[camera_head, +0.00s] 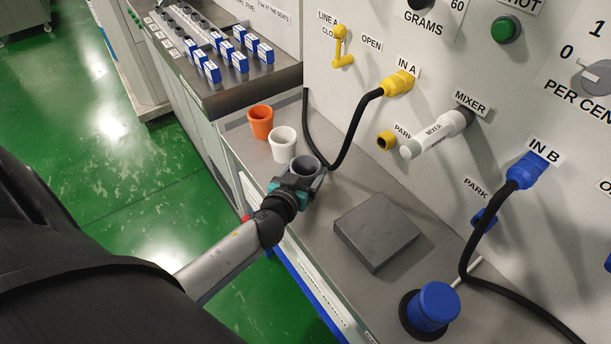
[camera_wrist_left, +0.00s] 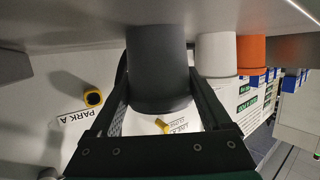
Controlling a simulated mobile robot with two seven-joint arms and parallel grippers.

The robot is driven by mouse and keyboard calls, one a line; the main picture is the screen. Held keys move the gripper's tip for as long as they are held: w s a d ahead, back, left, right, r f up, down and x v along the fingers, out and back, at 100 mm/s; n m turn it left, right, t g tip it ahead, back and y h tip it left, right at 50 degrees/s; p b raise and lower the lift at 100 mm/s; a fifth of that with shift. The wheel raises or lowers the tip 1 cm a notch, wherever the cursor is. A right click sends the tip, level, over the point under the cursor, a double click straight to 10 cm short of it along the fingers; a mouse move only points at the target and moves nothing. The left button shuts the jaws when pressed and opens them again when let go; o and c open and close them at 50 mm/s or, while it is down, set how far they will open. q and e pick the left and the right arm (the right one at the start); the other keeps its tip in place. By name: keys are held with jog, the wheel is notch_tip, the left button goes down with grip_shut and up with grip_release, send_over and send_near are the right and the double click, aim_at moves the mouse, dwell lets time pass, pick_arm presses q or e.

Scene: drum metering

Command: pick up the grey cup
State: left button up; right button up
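The grey cup (camera_head: 306,166) stands upright near the left edge of the grey bench in the head view. It also shows in the left wrist view (camera_wrist_left: 158,65), upside down in the picture, with its base at the bench top. My left gripper (camera_head: 304,182) is at the cup, with one finger on each side of it, as the left wrist view (camera_wrist_left: 157,75) also shows. The fingers lie very close along the cup's walls; whether they press on it I cannot tell. My right gripper is in neither view.
A white cup (camera_head: 283,144) and an orange cup (camera_head: 261,122) stand just beyond the grey cup. A dark square plate (camera_head: 376,231) and a blue knob (camera_head: 433,306) are nearer on the bench. A black hose (camera_head: 350,140) hangs close behind the cup.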

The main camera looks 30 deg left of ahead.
pick_arm(q)
jog(key=c, duration=0.7)
jog(key=shift+c, duration=0.4)
jog(key=shift+r, duration=0.15)
